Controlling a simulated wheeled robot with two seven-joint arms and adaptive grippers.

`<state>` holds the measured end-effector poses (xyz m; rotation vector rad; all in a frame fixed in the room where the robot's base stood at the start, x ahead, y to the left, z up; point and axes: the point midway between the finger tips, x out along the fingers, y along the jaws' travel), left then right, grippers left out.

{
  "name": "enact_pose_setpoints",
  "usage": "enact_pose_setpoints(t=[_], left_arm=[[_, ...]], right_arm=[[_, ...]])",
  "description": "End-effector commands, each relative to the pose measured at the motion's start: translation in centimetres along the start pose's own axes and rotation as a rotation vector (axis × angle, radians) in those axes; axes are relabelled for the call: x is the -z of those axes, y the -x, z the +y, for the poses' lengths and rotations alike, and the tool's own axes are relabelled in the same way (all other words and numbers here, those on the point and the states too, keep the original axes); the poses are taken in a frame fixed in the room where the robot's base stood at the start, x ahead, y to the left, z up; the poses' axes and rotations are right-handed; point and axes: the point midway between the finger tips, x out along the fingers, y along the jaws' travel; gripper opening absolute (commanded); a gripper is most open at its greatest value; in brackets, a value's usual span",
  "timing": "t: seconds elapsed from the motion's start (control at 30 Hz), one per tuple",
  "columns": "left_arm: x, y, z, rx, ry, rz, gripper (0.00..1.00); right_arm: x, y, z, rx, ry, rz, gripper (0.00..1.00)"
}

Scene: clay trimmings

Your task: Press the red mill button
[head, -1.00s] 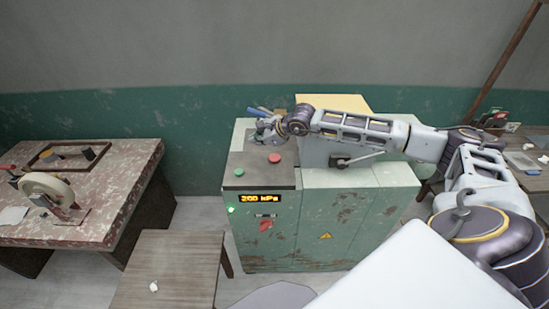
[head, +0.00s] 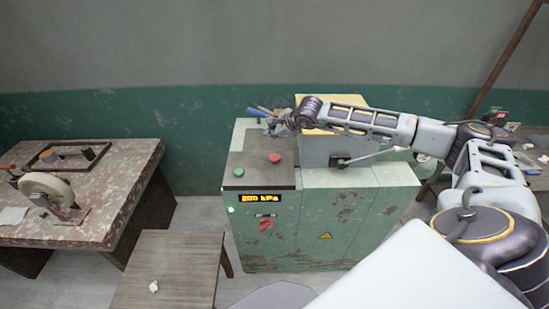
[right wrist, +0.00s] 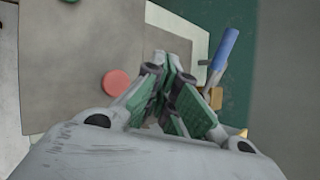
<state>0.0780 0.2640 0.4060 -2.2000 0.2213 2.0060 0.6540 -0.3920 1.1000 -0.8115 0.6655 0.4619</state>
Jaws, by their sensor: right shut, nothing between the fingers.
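The red mill button (head: 274,157) is a round knob on the grey top panel of the green mill cabinet (head: 300,230). It also shows in the right wrist view (right wrist: 117,83), left of my fingers. My right gripper (head: 272,126) is shut and empty above the back of the panel, beyond the button and apart from it. In the right wrist view its closed fingers (right wrist: 172,75) point past the button's right side. My left gripper is not in view.
A green button (head: 238,172) sits front left of the red one. The cabinet's display (head: 261,198) is lit orange. A blue-handled thing (right wrist: 225,48) is close to my fingers. A wooden table (head: 170,265) and a worn bench (head: 105,190) stand left.

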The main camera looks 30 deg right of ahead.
Motion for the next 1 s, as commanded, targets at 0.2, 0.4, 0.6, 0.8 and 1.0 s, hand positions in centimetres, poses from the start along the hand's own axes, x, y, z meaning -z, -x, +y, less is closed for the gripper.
enact_pose_setpoints(t=[0.2, 0.4, 0.6, 0.8, 1.0], left_arm=[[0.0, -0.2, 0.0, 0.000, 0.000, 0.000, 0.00], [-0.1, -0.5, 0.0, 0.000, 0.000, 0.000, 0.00], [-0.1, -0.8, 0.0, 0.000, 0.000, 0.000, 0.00], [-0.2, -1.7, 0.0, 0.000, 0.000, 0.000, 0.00], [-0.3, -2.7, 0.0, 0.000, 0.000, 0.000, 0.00]], right_arm=[[0.8, -1.1, 0.8, -0.001, 0.000, 0.001, 0.00], [1.7, -2.3, 1.7, -0.002, -0.001, 0.001, 0.00], [2.6, -3.5, 2.6, -0.002, 0.000, 0.001, 0.00], [3.3, -4.4, 3.2, 0.000, 0.000, -0.001, 0.00], [3.7, -5.1, 3.7, -0.001, 0.000, 0.000, 0.00]])
